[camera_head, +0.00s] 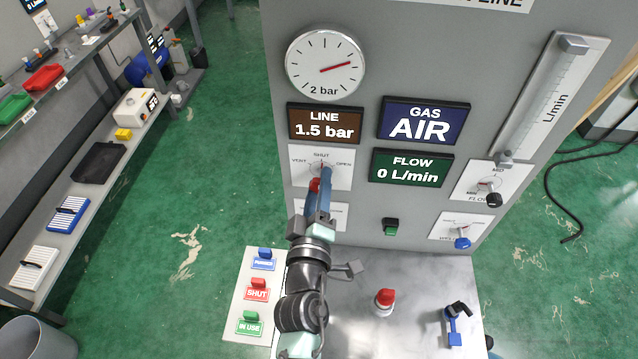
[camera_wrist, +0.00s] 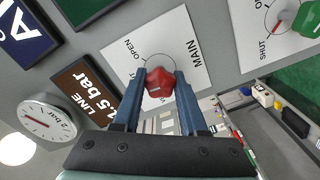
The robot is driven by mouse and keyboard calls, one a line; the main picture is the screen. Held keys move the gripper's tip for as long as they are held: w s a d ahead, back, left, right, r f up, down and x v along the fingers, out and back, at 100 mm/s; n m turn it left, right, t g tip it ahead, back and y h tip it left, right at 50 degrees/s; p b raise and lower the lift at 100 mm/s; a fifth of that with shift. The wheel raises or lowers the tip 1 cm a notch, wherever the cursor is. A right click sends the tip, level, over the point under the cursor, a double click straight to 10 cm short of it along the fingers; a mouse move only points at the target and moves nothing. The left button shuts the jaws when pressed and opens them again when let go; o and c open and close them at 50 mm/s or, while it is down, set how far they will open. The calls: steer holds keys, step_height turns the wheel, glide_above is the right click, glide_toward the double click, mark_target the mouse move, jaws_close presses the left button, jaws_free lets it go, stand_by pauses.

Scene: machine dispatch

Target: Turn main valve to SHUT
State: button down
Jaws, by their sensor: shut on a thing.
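The main valve is a red knob (camera_wrist: 159,82) on a white plate (camera_wrist: 187,45) marked MAIN, with OPEN readable in the wrist view. In the head view the plate (camera_head: 340,178) shows VENT, SHUT and OPEN, and a bit of the red knob (camera_head: 314,185) shows beside my fingers. My gripper (camera_wrist: 158,78) is shut on the knob, with one blue finger on each side. In the head view my gripper (camera_head: 323,176) reaches up to the panel. A pale mark shows on the knob's face, but which label it points to I cannot tell.
The round gauge (camera_head: 325,64) is labelled 2 bar. Signs read LINE 1.5 bar (camera_head: 325,123), GAS AIR (camera_head: 424,120) and FLOW 0 L/min (camera_head: 408,168). A second plate with a green knob (camera_wrist: 308,18) is close by. A red button (camera_head: 385,298) and a blue-handled fitting (camera_head: 454,325) stand on the bench.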

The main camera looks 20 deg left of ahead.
steer(key=shift+n, duration=0.4)
steer(key=shift+c, duration=2.2)
jaws_free()
steer(key=b+v, duration=0.3)
steer(key=v, duration=1)
steer(key=shift+b, duration=0.35)
